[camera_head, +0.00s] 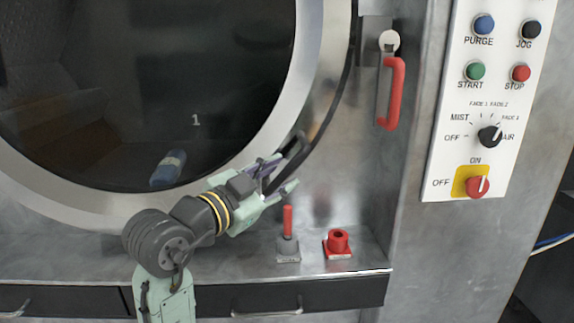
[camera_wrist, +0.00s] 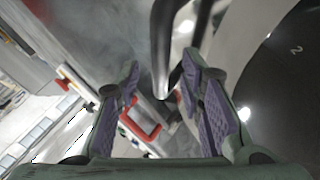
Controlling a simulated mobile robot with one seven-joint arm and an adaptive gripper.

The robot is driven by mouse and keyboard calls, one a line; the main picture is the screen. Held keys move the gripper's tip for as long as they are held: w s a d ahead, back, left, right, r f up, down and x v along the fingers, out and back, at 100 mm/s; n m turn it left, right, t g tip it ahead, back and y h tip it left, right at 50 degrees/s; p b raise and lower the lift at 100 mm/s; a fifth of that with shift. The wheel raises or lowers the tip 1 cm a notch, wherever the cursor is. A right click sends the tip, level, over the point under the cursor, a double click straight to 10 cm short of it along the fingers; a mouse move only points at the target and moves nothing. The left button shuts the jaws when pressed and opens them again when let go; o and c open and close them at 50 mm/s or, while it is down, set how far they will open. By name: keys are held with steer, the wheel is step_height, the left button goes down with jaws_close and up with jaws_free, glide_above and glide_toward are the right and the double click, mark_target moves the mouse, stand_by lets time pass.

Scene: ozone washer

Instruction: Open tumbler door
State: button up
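The round tumbler door (camera_head: 322,50) has a wide steel rim and dark glass, and it appears closed. A dark curved bar (camera_head: 340,95) runs down along the right side of the rim. My gripper (camera_head: 290,165) is at the bar's lower end, in front of the lower right rim. In the wrist view the purple-padded fingers of my gripper (camera_wrist: 163,68) are apart. The dark bar (camera_wrist: 160,45) reaches down between the fingertips there, with gaps visible; contact cannot be told. The door glass (camera_wrist: 285,75) fills the right side of that view.
A red handle (camera_head: 393,95) hangs on the frame right of the door. A control panel (camera_head: 487,100) is further right. A red-topped lever (camera_head: 287,222) and a red round fitting (camera_head: 338,243) stand on the ledge (camera_head: 355,262) below my gripper. A blue object (camera_head: 168,168) shows behind the glass.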

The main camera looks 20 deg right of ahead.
mark_target(284, 173)
steer(key=shift+x, duration=1.6)
jaws_close()
